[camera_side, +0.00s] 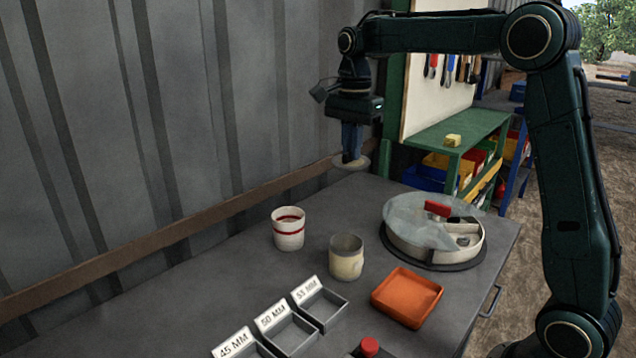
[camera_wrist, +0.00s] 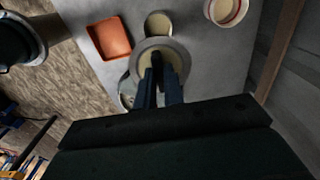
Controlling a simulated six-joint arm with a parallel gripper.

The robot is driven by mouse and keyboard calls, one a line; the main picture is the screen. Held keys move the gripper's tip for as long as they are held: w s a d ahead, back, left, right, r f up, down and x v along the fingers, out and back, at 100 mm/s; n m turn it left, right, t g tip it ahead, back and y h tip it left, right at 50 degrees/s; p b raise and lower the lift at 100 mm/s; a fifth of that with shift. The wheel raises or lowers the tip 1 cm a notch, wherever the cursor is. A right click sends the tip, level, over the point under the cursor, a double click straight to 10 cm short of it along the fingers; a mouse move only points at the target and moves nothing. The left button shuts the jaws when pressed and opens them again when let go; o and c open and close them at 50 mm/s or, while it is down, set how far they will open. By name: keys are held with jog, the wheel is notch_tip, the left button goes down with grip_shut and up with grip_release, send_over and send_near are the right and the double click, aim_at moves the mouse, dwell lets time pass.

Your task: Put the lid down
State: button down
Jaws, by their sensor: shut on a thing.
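The lid (camera_side: 358,163) is a flat, round, pale beige disc. My gripper (camera_side: 350,155) points down and is shut on it, holding it well clear of the bench near its far end by the wall. In the wrist view my gripper's fingers (camera_wrist: 160,62) meet at the middle of the lid (camera_wrist: 182,50). A beige cup (camera_side: 346,262) stands open on the bench, nearer the side camera than the lid; it also shows in the wrist view (camera_wrist: 158,24). A white cup with red bands (camera_side: 288,235) stands open to its left, also in the wrist view (camera_wrist: 223,12).
A round divided tray (camera_side: 405,243) with a clear cover and red handle stands at the right. An orange tray (camera_side: 407,297) is in front of it. Labelled grey bins (camera_side: 322,308) and a red knob (camera_side: 369,346) are nearer. The corrugated wall (camera_side: 160,120) borders the bench.

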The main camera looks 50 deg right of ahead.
jog(key=w+d+f, duration=0.6)
jog(key=w+f, duration=0.3)
jog(key=w, duration=0.1)
send_over(330, 224)
notch_tip(330, 224, down, 12)
jog(key=shift+f, duration=1.15)
jog(key=shift+f, duration=0.1)
jog(key=shift+f, duration=2.55)
jog(key=shift+f, duration=0.1)
jog(key=c, duration=1.5)
grip_release()
